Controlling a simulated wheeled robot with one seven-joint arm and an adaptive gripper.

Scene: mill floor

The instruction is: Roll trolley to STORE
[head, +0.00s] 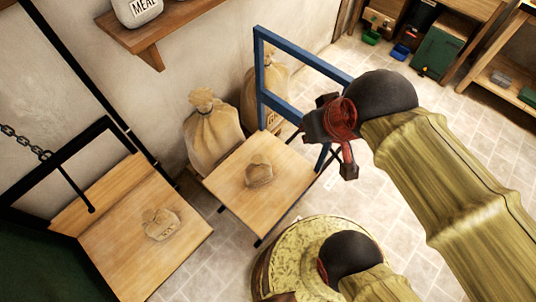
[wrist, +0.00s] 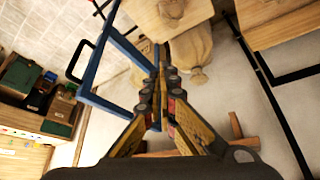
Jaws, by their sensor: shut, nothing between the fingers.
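The trolley has a wooden deck (head: 225,195) and an upright blue tube handle (head: 262,75). It stands on the tiled floor, and a small tied sack (head: 259,174) lies on its deck. In the wrist view the blue handle (wrist: 88,97) is left of my fingers and the deck (wrist: 195,10) is at the top. My gripper (head: 322,130) is shut and empty; its fingertips meet in the wrist view (wrist: 163,52). In the head view it overlaps the handle's right side; I cannot tell if they touch. No sign reading STORE is legible.
Two large tied sacks (head: 212,135) stand by the wall behind the trolley. A wooden platform (head: 125,235) with a small sack and chain is at left. A round patterned drum top (head: 290,255) is at the bottom. Shelves (head: 510,75) line the upper right; tiled floor lies open before them.

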